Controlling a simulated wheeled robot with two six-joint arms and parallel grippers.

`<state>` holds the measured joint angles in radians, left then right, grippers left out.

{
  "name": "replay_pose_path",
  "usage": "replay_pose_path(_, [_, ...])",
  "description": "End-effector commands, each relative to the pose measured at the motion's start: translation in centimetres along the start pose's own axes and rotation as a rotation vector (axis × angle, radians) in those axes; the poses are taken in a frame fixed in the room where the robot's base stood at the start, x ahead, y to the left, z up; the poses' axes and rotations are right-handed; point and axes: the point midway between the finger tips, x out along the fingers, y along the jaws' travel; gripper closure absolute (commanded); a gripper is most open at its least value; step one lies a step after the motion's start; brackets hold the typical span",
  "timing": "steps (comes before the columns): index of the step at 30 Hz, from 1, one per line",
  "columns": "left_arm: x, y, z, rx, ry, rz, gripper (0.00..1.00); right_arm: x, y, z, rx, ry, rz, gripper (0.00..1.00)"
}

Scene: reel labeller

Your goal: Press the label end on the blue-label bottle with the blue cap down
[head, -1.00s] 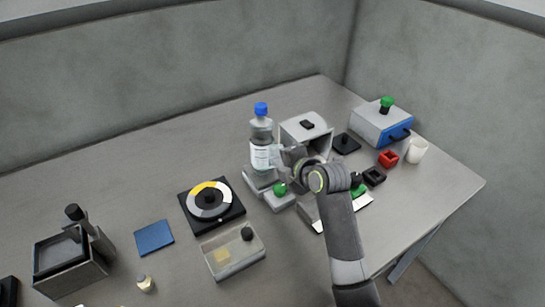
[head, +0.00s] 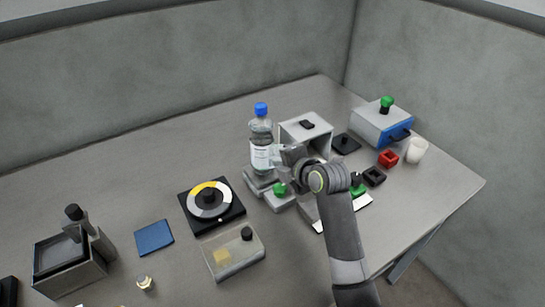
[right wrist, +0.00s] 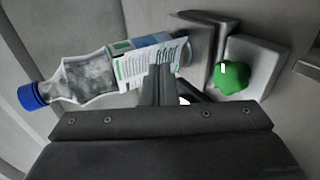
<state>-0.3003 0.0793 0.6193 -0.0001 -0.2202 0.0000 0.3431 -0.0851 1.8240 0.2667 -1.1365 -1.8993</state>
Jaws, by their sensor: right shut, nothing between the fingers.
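The clear bottle with the blue cap (head: 261,128) stands upright on a grey base (head: 255,184) in the middle of the table. Its white label (head: 259,157) wraps the lower body; in the right wrist view the label (right wrist: 146,60) shows printed lines and a green-blue edge. My right gripper (head: 279,154) is shut and empty, its fingertips at the label's right side. In the right wrist view the closed fingers (right wrist: 160,82) overlap the label; whether they touch it I cannot tell. The label end is partly hidden behind the fingers. My left gripper is not in view.
A green knob (head: 280,189) sits on the base just in front of the bottle. A grey box (head: 306,129) stands close behind my right gripper. A black turntable (head: 211,205) and a clear-lidded box (head: 234,253) lie to the left.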

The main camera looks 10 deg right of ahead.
Motion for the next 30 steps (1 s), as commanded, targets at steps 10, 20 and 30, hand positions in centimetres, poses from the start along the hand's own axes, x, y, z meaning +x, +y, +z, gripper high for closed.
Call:
replay_pose_path(10, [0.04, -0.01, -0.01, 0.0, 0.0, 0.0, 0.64, 0.12, 0.07, 0.0, 0.0, 0.0, 0.0, 1.0])
replay_pose_path(20, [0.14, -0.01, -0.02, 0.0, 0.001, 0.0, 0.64, 0.48, 0.25, 0.0, 0.0, 0.0, 0.0, 1.0])
replay_pose_path(30, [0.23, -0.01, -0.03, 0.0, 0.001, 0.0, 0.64, 0.86, 0.43, 0.01, 0.0, 0.0, 0.0, 1.0])
